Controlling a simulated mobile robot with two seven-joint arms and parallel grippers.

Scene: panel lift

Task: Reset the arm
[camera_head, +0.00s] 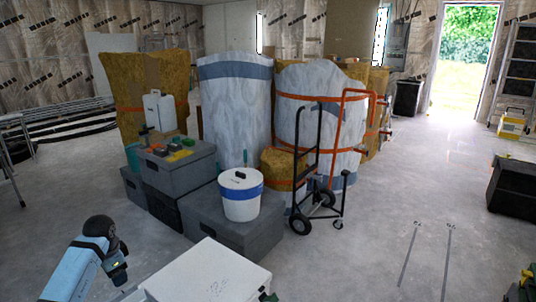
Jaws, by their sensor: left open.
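My left arm (76,268) comes in at the lower left, light blue with a black joint at its top. My left gripper (118,272) hangs dark and small beside that arm, open, with nothing seen between its fingers. It is just left of a white flat-topped object (208,273) at the bottom edge, over the grey floor. Its fingertips are too small to make out well. My right gripper is not seen.
Grey cases (180,168) stand left of centre, with a white bucket (240,193) on the lower one. Wrapped bales (235,105) stand behind. A hand truck (318,170) stands right of them. A dark box (514,187) is at the far right. The right-hand floor (415,215) is mostly clear.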

